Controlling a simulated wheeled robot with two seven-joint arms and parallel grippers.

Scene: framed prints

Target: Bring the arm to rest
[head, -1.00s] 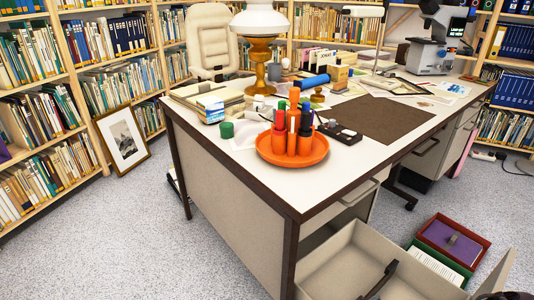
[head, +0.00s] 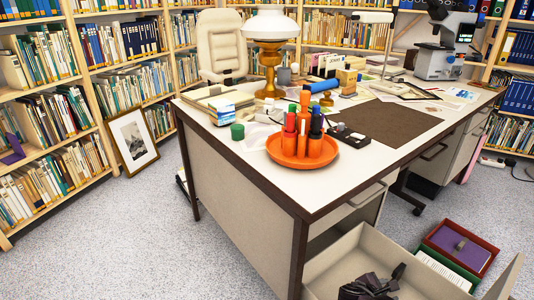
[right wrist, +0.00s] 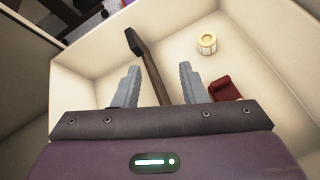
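My right gripper (right wrist: 159,84) is open in the right wrist view, its two grey fingers apart over the open drawer (right wrist: 85,58). A hammer-like tool (right wrist: 155,75) with a dark head and brown handle lies in the drawer. Its handle passes between the fingers in the picture; I see no grip on it. In the head view the dark right gripper (head: 368,288) shows at the bottom edge, over the drawer (head: 345,255). My left gripper is not in view.
A small yellow-topped tin (right wrist: 206,43) and a red object (right wrist: 226,88) are in the drawer. The desk (head: 240,190) carries an orange dish (head: 335,163), a lamp (head: 270,55) and a microscope (head: 440,50). A framed print (head: 133,140) leans against the bookshelves.

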